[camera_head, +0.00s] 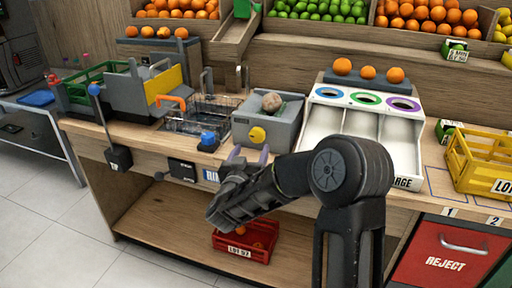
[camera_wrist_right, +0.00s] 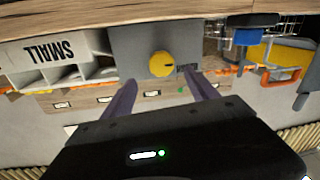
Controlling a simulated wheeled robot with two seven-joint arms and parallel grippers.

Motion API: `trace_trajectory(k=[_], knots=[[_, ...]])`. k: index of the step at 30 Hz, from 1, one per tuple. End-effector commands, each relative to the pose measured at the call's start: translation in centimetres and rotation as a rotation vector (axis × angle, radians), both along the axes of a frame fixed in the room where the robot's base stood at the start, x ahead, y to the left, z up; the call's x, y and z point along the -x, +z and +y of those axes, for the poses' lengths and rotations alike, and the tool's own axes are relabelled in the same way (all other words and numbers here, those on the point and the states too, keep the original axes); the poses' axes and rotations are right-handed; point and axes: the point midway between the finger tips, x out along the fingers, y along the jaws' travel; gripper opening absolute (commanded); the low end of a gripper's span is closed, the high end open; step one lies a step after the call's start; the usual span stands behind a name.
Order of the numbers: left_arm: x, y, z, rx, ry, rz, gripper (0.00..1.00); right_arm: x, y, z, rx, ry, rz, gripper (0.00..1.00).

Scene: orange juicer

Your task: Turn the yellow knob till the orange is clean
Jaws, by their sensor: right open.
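The yellow knob (camera_head: 257,135) is on the front of a grey box-shaped machine (camera_head: 285,134) on the counter. A brownish, dull round orange (camera_head: 271,102) sits in the top of this machine. My right gripper (camera_head: 248,155) is in front of the machine, below and slightly left of the knob, with its purple fingers apart and empty. In the right wrist view the knob (camera_wrist_right: 161,64) shows ahead, between and beyond the two open fingertips (camera_wrist_right: 160,85), not touched. My left gripper is not in view.
A white three-bin sorter (camera_head: 345,120) stands right of the machine. A blue knob (camera_head: 208,141) and wire basket (camera_head: 200,113) are to the left. A yellow crate (camera_head: 480,165) is at the far right. A red crate (camera_head: 246,243) sits on the lower shelf.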

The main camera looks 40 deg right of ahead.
Motion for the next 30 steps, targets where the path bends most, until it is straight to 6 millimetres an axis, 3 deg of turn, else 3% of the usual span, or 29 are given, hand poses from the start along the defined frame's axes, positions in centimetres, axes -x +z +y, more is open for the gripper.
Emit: trace_trajectory(k=[10,24,30], knots=[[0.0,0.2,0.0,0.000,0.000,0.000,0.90,-0.5,0.0,-0.3,-0.003,0.005,0.001,0.68],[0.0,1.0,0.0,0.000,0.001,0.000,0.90,-4.7,0.0,-5.1,-0.003,0.005,0.002,0.68],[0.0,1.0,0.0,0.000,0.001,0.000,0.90,-5.3,-0.1,-5.7,-0.003,0.007,0.001,0.68]])
